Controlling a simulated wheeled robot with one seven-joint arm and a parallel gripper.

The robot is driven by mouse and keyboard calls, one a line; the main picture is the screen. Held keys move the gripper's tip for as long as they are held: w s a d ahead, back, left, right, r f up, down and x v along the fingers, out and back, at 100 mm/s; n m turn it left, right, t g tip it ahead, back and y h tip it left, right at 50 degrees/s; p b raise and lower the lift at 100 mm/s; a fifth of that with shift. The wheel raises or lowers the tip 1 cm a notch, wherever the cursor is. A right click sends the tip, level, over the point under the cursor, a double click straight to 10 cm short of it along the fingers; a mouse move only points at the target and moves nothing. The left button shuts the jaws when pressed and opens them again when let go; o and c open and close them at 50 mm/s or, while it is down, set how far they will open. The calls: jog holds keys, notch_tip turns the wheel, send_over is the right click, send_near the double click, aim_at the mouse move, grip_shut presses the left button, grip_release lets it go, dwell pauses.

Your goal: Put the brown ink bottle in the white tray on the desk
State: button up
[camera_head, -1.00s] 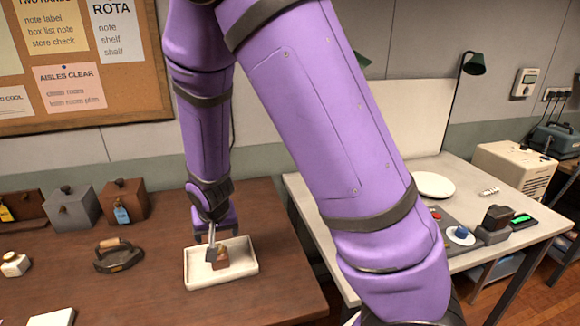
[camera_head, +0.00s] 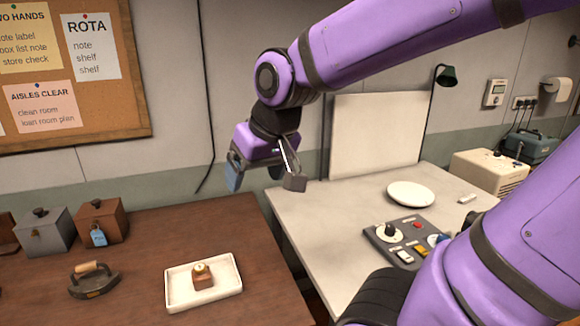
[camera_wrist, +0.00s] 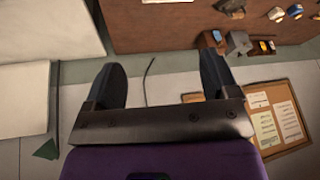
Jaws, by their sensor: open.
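The brown ink bottle (camera_head: 203,279), with a pale round top, sits upright inside the white tray (camera_head: 233,290) on the brown desk (camera_head: 130,305). My gripper (camera_head: 262,182) is raised above the desk's back right, up and to the right of the tray, clear of it. It is open and empty. In the wrist view its two dark fingers (camera_wrist: 164,85) are spread wide with nothing between them.
A dark iron (camera_head: 93,282) with a wooden handle and lidded boxes (camera_head: 100,220) stand left of the tray. A pale table (camera_head: 325,225) on the right holds a white plate (camera_head: 410,194) and a control panel (camera_head: 403,242). A cork board (camera_head: 70,120) hangs on the wall.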

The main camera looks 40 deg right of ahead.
jog(key=s+r+n, duration=0.1)
jog(key=s+r, duration=0.2)
jog(key=s, duration=0.5)
jog(key=shift+d+r+h, duration=0.2)
jog(key=shift+d+h, duration=0.2)
jog(key=shift+w, duration=0.1)
dwell(0.4)
